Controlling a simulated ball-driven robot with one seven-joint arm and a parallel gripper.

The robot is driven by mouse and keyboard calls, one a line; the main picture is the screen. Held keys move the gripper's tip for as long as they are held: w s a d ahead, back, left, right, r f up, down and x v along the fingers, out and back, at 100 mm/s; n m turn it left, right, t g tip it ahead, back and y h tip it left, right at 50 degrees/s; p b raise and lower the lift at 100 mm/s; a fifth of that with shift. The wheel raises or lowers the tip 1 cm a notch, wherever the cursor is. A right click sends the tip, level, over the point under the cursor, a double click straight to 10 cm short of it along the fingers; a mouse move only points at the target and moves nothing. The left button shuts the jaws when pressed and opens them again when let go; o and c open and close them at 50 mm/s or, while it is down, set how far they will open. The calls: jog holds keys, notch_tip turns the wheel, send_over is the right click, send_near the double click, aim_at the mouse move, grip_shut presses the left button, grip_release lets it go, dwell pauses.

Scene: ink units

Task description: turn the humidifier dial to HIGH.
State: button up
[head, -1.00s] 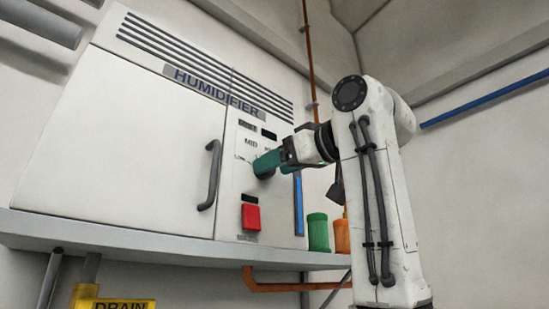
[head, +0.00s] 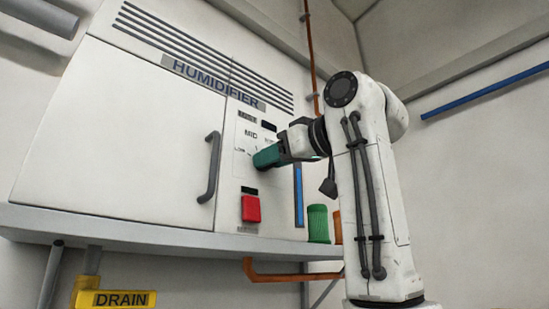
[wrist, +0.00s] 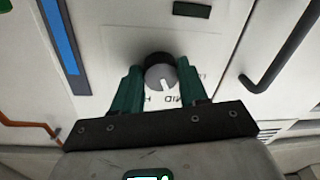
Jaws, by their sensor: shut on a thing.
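The humidifier (head: 130,120) is a white wall cabinet with a control panel on its right side. In the wrist view its round grey dial (wrist: 160,72) sits between the two teal fingers of my gripper (wrist: 158,80), which is shut on it. The dial's white pointer mark points down in that view, between the printed MID (wrist: 176,99) and a partly hidden label beginning with H (wrist: 147,99). In the head view my gripper (head: 262,160) reaches the panel from the right and hides the dial. LOW (head: 239,149) is printed left of it.
A red switch (head: 250,208) lies below the dial, and a dark door handle (head: 210,167) to its left. A blue strip (head: 298,195) runs down the panel's right edge. A green container (head: 317,224) and a mostly hidden orange one (head: 337,226) stand on the shelf (head: 150,236).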

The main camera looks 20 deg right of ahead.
jog(key=shift+c, duration=0.4)
jog(key=shift+m, duration=0.3)
jog(key=m, duration=0.9)
jog(key=shift+s+a+t, duration=0.1)
jog(key=shift+a+t, duration=0.05)
jog(key=shift+t, duration=0.25)
jog(key=shift+m, duration=0.4)
jog(key=o, duration=1.1)
jog(key=shift+c, duration=0.2)
jog(key=shift+f+b, duration=0.1)
jog(key=shift+b, duration=0.2)
